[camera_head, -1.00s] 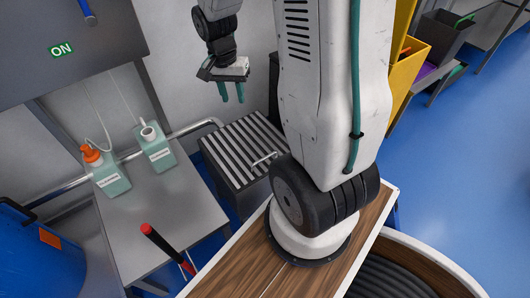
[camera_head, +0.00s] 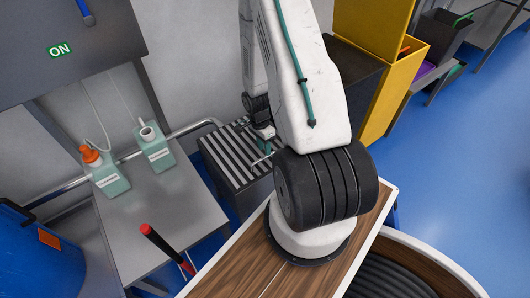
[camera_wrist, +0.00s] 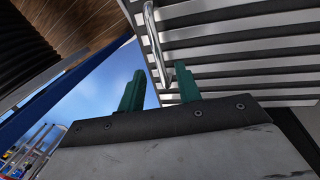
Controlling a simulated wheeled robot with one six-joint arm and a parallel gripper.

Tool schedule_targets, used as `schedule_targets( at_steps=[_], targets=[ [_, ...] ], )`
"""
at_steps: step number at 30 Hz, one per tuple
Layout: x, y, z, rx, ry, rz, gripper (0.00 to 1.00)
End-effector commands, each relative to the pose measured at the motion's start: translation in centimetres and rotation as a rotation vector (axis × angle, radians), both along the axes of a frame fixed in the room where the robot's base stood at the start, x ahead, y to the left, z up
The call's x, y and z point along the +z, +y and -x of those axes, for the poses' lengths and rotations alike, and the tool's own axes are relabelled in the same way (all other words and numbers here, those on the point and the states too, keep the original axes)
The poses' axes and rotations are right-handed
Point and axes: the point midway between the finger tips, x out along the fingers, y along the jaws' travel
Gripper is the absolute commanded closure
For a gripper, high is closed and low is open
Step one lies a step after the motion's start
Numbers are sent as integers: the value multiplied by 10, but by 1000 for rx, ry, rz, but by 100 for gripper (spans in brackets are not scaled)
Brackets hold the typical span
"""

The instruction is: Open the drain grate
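The drain grate (camera_head: 222,153) is a panel of pale and dark slats on a dark box. It lies flat and closed. Its thin metal bar handle (camera_head: 261,160) is at the right edge, and it also shows in the wrist view (camera_wrist: 153,38). My gripper (camera_head: 265,146) is low over the grate's right side, close to the handle, partly hidden by my arm. In the wrist view my gripper (camera_wrist: 159,87) has its two green fingers apart with nothing clamped. The handle's near end appears in the gap between the fingertips; I cannot tell whether it touches them.
A steel bench (camera_head: 165,208) with two pale green bottles (camera_head: 155,147) (camera_head: 107,176) stands left of the grate. A yellow bin (camera_head: 395,85) stands at the right, with open blue floor (camera_head: 460,180) beyond.

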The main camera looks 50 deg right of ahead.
Motion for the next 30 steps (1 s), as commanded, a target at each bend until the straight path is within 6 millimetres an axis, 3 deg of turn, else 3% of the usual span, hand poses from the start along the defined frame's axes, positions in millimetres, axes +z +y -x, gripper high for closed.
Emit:
schedule_targets(
  at_steps=[7,17,21,30],
  targets=[
    [-29,2,6,1,2,-2,66],
    [-32,2,6,1,0,0,66],
    [-32,2,6,1,0,0,100],
    [-27,1,4,2,13,-3,100]
  ],
)
